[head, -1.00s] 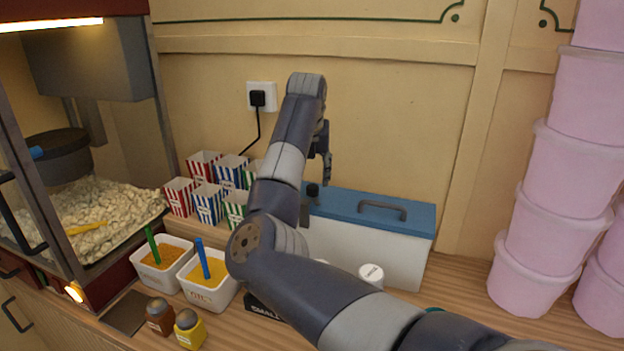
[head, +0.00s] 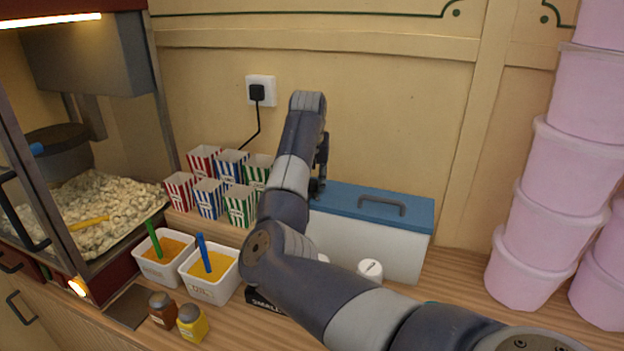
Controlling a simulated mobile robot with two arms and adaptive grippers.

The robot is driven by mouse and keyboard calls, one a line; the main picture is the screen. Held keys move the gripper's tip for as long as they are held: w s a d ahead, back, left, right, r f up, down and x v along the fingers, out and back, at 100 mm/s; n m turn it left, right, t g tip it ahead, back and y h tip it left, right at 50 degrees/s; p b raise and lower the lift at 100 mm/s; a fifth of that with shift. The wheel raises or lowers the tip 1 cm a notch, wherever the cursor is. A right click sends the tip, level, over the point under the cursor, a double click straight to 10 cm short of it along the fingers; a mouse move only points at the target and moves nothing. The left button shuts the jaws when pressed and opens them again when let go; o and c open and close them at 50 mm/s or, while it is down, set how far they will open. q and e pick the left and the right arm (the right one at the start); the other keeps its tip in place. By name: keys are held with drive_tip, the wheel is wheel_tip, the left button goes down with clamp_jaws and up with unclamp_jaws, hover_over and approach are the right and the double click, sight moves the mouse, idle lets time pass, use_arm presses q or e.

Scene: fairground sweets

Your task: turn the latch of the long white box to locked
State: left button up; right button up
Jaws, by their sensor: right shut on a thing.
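The long white box (head: 375,245) stands against the back wall and has a blue lid (head: 408,218) with a dark handle. Its small dark latch (head: 316,189) is at the left end of the lid, mostly covered by the gripper. My right gripper (head: 320,178) points down at that end and is shut on the latch. My right arm hides the box's left part, and the latch's turn position cannot be made out. My left gripper is out of view.
Striped popcorn cartons (head: 208,198) stand left of the box. A white-lidded jar (head: 370,270) stands in front of it. Two tubs (head: 212,292) with scoops sit at front left. Pink buckets (head: 535,235) are stacked at right.

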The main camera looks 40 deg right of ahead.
drive_tip(key=shift+w+m+g+b, duration=0.1)
drive_tip(key=shift+m+g+b, duration=0.2)
drive_tip(key=shift+m+b, duration=0.45)
drive_tip(key=shift+m+h, duration=0.4)
drive_tip(key=shift+m, duration=0.35)
drive_tip(key=shift+r+m+g+b, duration=0.1)
drive_tip(key=shift+m+g+b, duration=0.2)
drive_tip(key=shift+m+g, duration=0.55)
drive_tip(key=shift+w+m+h, duration=0.1)
drive_tip(key=shift+m+h, duration=0.2)
drive_tip(key=shift+m, duration=1.05)
drive_tip(key=o, duration=1)
drive_tip(key=shift+a, duration=0.1)
